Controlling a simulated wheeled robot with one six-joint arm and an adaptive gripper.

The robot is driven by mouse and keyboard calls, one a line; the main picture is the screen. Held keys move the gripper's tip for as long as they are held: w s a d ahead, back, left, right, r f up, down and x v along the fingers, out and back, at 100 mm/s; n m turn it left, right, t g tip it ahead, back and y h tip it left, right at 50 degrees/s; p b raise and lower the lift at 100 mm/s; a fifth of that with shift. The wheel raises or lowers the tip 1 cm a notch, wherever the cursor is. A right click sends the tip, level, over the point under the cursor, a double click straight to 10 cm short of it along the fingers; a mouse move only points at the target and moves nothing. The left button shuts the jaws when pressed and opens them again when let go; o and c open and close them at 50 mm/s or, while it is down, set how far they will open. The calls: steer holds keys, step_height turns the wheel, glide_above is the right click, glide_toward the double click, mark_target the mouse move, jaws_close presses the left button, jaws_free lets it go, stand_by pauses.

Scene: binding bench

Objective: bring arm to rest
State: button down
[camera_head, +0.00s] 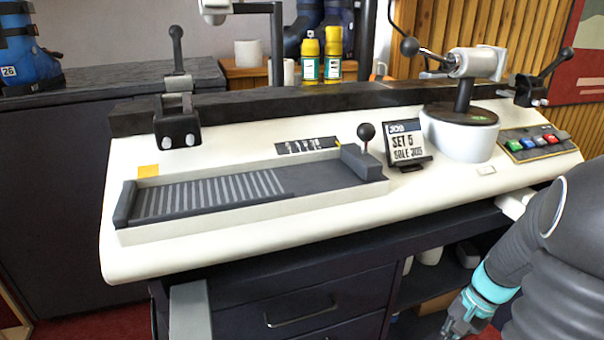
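My arm (555,255) shows at the lower right, grey with a teal ring near its end. It hangs in front of the bench, below the white top's front edge. My gripper (459,325) is small and partly cut off by the bottom edge of the picture. I cannot tell whether its fingers are open or shut, and no held thing can be made out.
The white bench (250,265) fills the middle, with a ribbed tray (330,181), a black lever (366,134), a small sign (408,144), a clamp (178,122) and coloured buttons (535,142). A drawer handle (300,312) and open shelves sit below, near my gripper.

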steer(key=s+a+r+n+t+h+p, duration=0.1)
steer(key=s+a+r+n+t, duration=0.1)
steer(key=a+r, duration=0.3)
steer(key=s+a+r+n+t+h+p, duration=0.1)
steer(key=s+a+r+n, duration=0.3)
steer(key=r, duration=0.7)
steer(key=s+a+r+n+t+h+p, duration=0.2)
steer(key=s+a+r+n+t, duration=0.1)
steer(key=a+r, duration=0.3)
step_height(320, 180, up, 2)
steer(key=shift+r+p, duration=0.1)
steer(key=shift+p, duration=0.25)
steer(key=shift+s+a, duration=0.1)
steer(key=shift+a, duration=0.05)
